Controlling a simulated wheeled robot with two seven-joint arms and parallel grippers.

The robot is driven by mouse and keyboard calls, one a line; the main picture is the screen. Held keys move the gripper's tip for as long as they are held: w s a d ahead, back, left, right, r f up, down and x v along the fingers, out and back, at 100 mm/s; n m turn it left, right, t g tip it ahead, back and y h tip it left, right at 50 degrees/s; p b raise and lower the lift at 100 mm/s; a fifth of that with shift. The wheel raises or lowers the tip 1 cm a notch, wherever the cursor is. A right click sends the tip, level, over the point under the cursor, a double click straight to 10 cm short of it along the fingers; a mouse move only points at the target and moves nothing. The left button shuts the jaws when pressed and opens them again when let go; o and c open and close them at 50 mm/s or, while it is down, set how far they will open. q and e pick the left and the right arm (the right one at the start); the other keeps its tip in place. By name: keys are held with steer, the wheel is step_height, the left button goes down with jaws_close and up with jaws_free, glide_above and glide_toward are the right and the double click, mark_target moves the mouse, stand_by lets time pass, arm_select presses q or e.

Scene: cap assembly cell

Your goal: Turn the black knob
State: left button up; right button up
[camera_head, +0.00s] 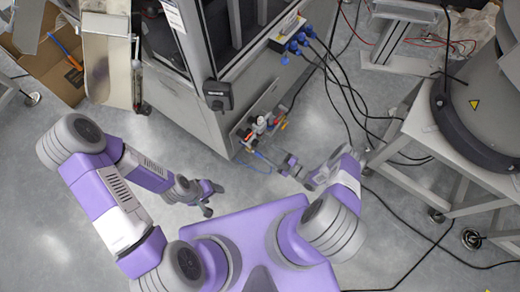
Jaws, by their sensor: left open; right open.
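A small valve unit (262,124) with red, white and blue parts is on the lower corner of the grey cabinet. I cannot single out a black knob on it at this size. A dark box-like part (217,95) sits higher on the cabinet's edge. My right gripper (284,166) is open, just below and right of the valve unit in the picture, and appears apart from it. My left gripper (211,198) is open and empty over the floor, left of and below the valve unit.
The grey cabinet (185,95) fills the upper middle. Blue plugs (297,42) with black cables hang on its right side. A round drum machine (480,100) on a white frame stands at right. A cardboard box (55,65) is at upper left. Cables cross the floor (330,105).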

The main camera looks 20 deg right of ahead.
mark_target(258, 145)
steer(key=b+x, duration=0.1)
steer(key=x, duration=0.6)
steer(key=shift+w+a, duration=0.1)
steer(key=c, duration=1.1)
steer(key=shift+o, duration=0.2)
